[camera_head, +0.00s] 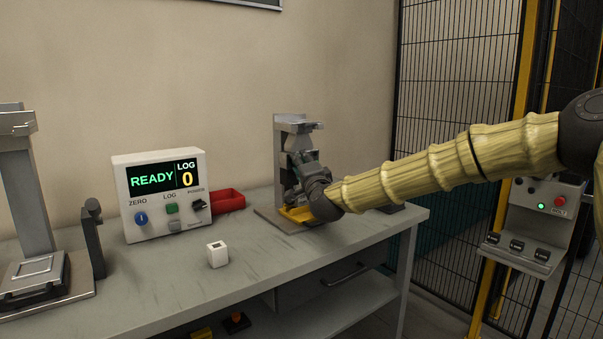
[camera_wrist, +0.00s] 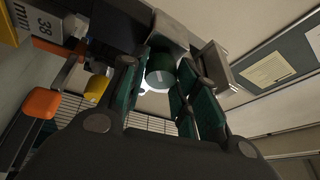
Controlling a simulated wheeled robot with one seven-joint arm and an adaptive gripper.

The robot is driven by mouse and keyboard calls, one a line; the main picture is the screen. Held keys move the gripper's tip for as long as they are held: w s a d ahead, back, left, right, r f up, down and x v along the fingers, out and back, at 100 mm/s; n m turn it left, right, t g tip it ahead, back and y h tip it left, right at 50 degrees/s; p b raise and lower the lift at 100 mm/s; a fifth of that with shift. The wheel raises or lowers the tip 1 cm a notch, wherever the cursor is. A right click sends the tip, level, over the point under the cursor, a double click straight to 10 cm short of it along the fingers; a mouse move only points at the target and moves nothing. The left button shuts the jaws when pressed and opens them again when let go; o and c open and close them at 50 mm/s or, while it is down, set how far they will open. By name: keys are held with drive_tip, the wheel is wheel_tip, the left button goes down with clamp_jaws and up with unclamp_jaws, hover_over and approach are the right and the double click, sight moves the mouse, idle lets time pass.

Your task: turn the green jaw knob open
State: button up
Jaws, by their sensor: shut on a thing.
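The clamp stand (camera_head: 292,124) is a grey metal upright on a base plate at the back right of the bench. My gripper (camera_head: 303,168) reaches its front from the right, and the arm hides part of the stand. In the wrist view the green jaw knob (camera_wrist: 160,64) is a dark green round piece with a pale face, between the two dark green fingers of my gripper (camera_wrist: 160,80). The gripper is shut on the knob. The knob's turn angle is hard to read. In the head view the knob is hidden behind my gripper.
A yellow piece (camera_head: 298,214) lies at the stand's foot. An orange-ended part (camera_wrist: 42,102) and a 38 mm label (camera_wrist: 50,27) show near the gripper.

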drive_tip(key=n+y+b, duration=0.1)
drive_tip(key=n, duration=0.2)
drive_tip(key=n+y+b, duration=0.1)
drive_tip(key=n+y, duration=0.1)
drive_tip(key=n, duration=0.2)
drive_tip(key=n+y+b, duration=0.1)
drive_tip(key=n, duration=0.3)
drive_tip(key=shift+w+d+f+y+b, duration=0.1)
drive_tip(key=shift+d+y+b, duration=0.05)
drive_tip(key=shift+y+b, duration=0.25)
drive_tip(key=shift+n, duration=0.5)
drive_tip(key=o, duration=1)
drive_tip(key=v, duration=1.2)
drive_tip(key=shift+f, duration=0.25)
drive_tip(key=shift+w+y, duration=0.15)
drive_tip(key=shift+y, duration=0.25)
